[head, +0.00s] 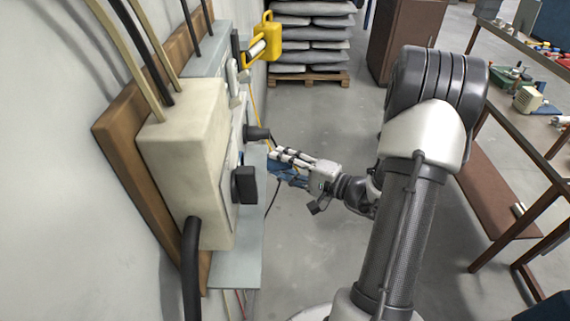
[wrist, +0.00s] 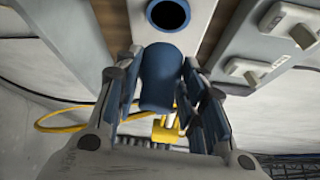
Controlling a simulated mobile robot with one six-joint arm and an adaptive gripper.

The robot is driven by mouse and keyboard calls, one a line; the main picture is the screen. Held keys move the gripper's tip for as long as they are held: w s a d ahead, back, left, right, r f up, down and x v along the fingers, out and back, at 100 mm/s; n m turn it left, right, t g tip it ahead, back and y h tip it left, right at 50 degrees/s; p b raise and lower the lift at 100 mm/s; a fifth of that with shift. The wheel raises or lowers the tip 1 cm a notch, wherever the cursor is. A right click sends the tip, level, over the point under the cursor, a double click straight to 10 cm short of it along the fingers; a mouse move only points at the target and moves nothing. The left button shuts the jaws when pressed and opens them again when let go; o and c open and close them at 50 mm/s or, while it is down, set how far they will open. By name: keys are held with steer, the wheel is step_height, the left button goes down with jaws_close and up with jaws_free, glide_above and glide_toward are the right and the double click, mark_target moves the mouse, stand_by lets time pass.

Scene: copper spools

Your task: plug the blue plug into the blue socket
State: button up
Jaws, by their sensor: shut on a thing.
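The blue plug (wrist: 160,78) is held between the fingers of my gripper (wrist: 163,88) in the wrist view, its front end toward the top of the picture. The blue socket (wrist: 168,14) is a blue ring around a dark round hole on a pale panel at the top of the wrist view. The plug is apart from the socket, just below it in that picture. In the head view my gripper (head: 276,164) is beside the wall boxes. The socket cannot be made out there, and the plug cannot be told from the blue finger pads.
A beige box (head: 185,150) with a black knob (head: 244,185) stands on a wooden board on the left wall. A dark fitting (head: 257,133) sticks out near my gripper. A yellow object (head: 265,40) hangs farther back.

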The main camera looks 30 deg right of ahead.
steer(key=shift+w+a+p, duration=0.15)
steer(key=shift+w+a, duration=0.35)
steer(key=shift+a, duration=0.25)
steer(key=shift+w+a+p, duration=0.2)
steer(key=shift+w+a, duration=0.25)
steer(key=shift+a, duration=0.25)
steer(key=shift+w+a+p, duration=0.15)
steer(key=shift+w+a, duration=0.35)
steer(key=shift+a, duration=0.25)
steer(key=shift+b, duration=1.2)
stand_by(0.4)
steer(key=shift+w+a, duration=0.35)
steer(key=shift+a, duration=0.15)
stand_by(0.5)
steer(key=o, duration=1.1)
glide_toward(271, 168)
steer(key=shift+w+a, duration=0.55)
steer(key=shift+w, duration=0.1)
